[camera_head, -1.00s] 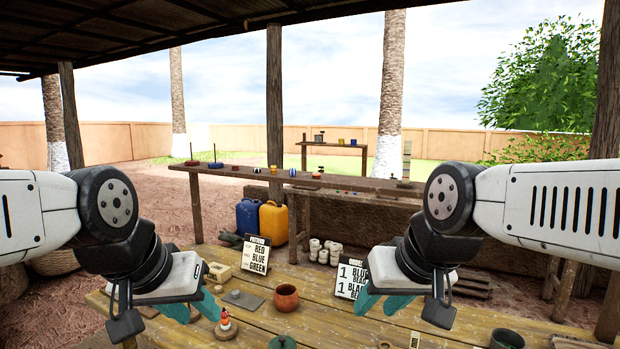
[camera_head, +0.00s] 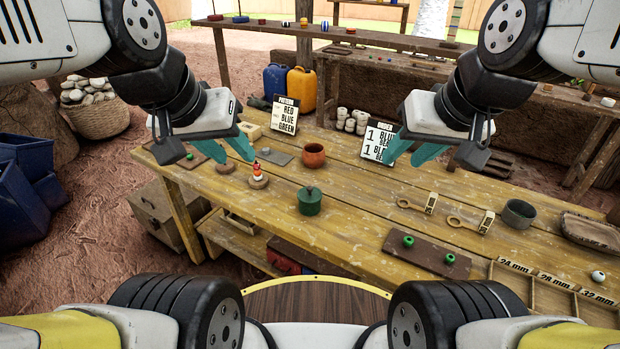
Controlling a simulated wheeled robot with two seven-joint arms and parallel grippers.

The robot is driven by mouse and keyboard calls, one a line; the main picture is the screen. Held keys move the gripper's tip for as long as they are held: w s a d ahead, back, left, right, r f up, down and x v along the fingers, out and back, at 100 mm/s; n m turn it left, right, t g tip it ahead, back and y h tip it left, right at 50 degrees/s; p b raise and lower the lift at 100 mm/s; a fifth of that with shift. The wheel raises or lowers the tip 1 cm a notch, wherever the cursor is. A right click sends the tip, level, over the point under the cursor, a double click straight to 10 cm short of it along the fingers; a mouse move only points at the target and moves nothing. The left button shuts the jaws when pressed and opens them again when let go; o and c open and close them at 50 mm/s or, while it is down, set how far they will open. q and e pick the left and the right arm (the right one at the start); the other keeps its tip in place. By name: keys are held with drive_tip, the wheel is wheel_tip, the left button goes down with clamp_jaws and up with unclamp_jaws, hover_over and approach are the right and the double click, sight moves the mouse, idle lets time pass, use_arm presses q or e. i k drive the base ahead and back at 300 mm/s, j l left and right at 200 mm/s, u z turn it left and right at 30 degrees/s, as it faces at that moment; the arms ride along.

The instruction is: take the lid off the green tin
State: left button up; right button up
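The green tin (camera_head: 310,205) stands upright on the wooden table, near its front edge in the middle of the view. A dark green lid with a small knob (camera_head: 309,189) sits on top of it. My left gripper (camera_head: 245,150) is in the air, up and left of the tin, with its teal fingers apart and nothing between them. My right gripper (camera_head: 405,150) is in the air, up and right of the tin, also with its fingers apart and empty. Neither gripper touches the tin.
An orange clay pot (camera_head: 313,155) stands behind the tin. A stacking peg toy (camera_head: 257,175) stands to its left. A brown board (camera_head: 428,257) with green beads, ring gauges (camera_head: 465,222), a grey bowl (camera_head: 519,213) and a sorting tray (camera_head: 540,293) lie right. Table around the tin is clear.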

sight(305, 209)
drive_tip(key=j+z, duration=0.15)
drive_tip(key=z, duration=0.6)
drive_tip(key=j+z, duration=0.25)
drive_tip(key=j, duration=0.15)
drive_tip(key=k+j+z, duration=0.25)
drive_tip(key=j+z, duration=0.25)
drive_tip(key=j, duration=0.25)
drive_tip(key=k+j, duration=0.2)
drive_tip(key=j, duration=0.2)
drive_tip(key=k+j, duration=0.15)
drive_tip(key=j, duration=0.2)
drive_tip(key=k+j+z, duration=0.1)
drive_tip(key=j, duration=0.3)
drive_tip(key=k, duration=0.1)
